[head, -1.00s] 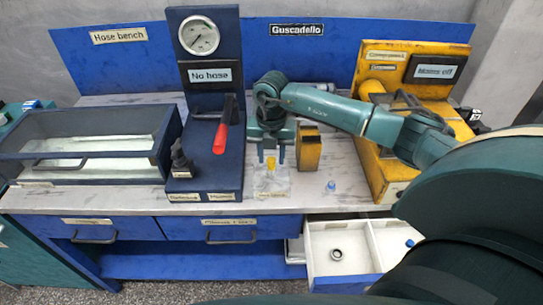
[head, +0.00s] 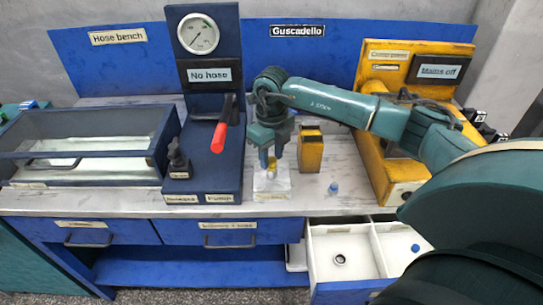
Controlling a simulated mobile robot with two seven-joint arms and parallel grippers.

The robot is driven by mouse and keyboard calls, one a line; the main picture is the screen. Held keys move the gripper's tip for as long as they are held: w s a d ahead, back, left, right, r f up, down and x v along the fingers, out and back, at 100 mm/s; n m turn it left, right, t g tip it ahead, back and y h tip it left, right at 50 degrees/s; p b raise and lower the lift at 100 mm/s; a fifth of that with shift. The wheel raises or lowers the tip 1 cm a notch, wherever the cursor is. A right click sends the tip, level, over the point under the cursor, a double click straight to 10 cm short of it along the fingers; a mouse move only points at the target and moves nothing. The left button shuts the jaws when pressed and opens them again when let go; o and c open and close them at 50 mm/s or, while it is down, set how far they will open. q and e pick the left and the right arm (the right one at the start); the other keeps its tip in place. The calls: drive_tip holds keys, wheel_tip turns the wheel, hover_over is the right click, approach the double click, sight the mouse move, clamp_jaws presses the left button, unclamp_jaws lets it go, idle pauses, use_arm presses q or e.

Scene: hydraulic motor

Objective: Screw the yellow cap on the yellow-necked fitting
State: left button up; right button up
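A small yellow piece (head: 272,164) stands upright on a clear, pale block (head: 271,184) at the bench's front edge. At this size I cannot tell the yellow cap from the yellow neck of the fitting. My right gripper (head: 271,155) points down at the yellow piece, its fingers turned so that one partly covers the piece's left side. I cannot tell whether the fingers touch or grip it. My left gripper is not in view.
A yellow block (head: 310,150) and a small blue piece (head: 333,189) stand right of the fitting. The dark gauge stand with a red lever (head: 219,138) is at left. An open drawer (head: 345,284) holds a dark ring (head: 340,259) and a blue piece (head: 415,248).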

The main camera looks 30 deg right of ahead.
drive_tip(key=n+b, duration=0.1)
drive_tip(key=n, duration=0.2)
drive_tip(key=shift+f, duration=0.15)
drive_tip(key=n+b, duration=0.1)
drive_tip(key=n, duration=0.2)
drive_tip(key=shift+n+b, duration=0.3)
drive_tip(key=n, duration=0.2)
drive_tip(key=shift+n, duration=0.3)
drive_tip(key=shift+b, duration=0.35)
drive_tip(key=shift+c, duration=0.4)
clamp_jaws()
